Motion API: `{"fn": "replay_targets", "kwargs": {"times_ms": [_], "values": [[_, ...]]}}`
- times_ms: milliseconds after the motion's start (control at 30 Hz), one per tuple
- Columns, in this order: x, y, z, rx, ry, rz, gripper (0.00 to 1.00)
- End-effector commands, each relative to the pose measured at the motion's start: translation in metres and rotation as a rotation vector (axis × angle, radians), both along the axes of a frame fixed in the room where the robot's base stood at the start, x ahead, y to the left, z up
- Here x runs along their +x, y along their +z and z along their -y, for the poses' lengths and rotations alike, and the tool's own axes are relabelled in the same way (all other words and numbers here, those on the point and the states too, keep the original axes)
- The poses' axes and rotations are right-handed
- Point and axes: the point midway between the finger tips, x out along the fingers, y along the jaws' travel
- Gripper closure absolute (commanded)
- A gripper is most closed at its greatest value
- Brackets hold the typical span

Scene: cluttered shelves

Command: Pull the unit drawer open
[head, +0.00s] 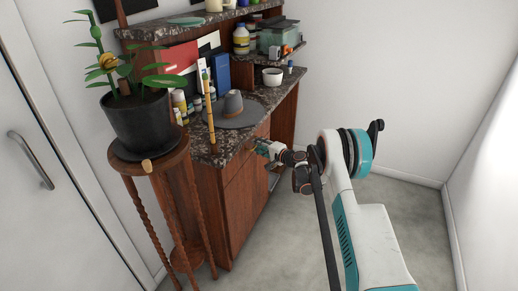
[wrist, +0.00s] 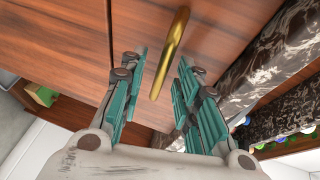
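The wooden unit (head: 236,208) stands along the wall with a dark speckled stone top. Its drawer front (head: 238,168) lies just under the top and looks flush with the unit; it also fills much of the wrist view (wrist: 215,28). A gold bar handle (wrist: 171,50) on the wood shows in the wrist view, between the two teal fingers of my gripper (wrist: 163,62). The fingers are apart, with a gap on each side of the handle. In the head view my gripper (head: 264,150) is close to the drawer front and hides the handle.
A plant in a black pot (head: 142,122) stands on a wooden stand (head: 186,200) left of the unit. The floor (head: 285,245) in front is clear.

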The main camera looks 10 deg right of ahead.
Motion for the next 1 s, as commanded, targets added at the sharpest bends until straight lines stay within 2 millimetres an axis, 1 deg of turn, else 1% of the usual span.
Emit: {"fn": "replay_targets", "kwargs": {"times_ms": [100,333,367,400,467,500,800,867,1000], "values": [[0.003,-0.001,-0.002,0.000,0.000,0.000,0.70],[0.003,0.000,-0.002,0.000,0.000,0.000,0.70],[0.003,0.000,-0.002,0.000,0.000,0.000,0.75],[0.003,0.000,-0.002,0.000,0.000,0.000,0.84],[0.003,0.000,-0.002,0.000,-0.001,0.000,0.97],[0.003,0.000,-0.002,0.000,-0.001,0.000,1.00],[0.002,0.000,0.001,0.000,-0.001,0.000,1.00],[-0.001,0.000,0.004,0.000,-0.002,0.000,1.00],[-0.011,-0.001,0.019,-0.002,-0.003,0.000,1.00]]}}
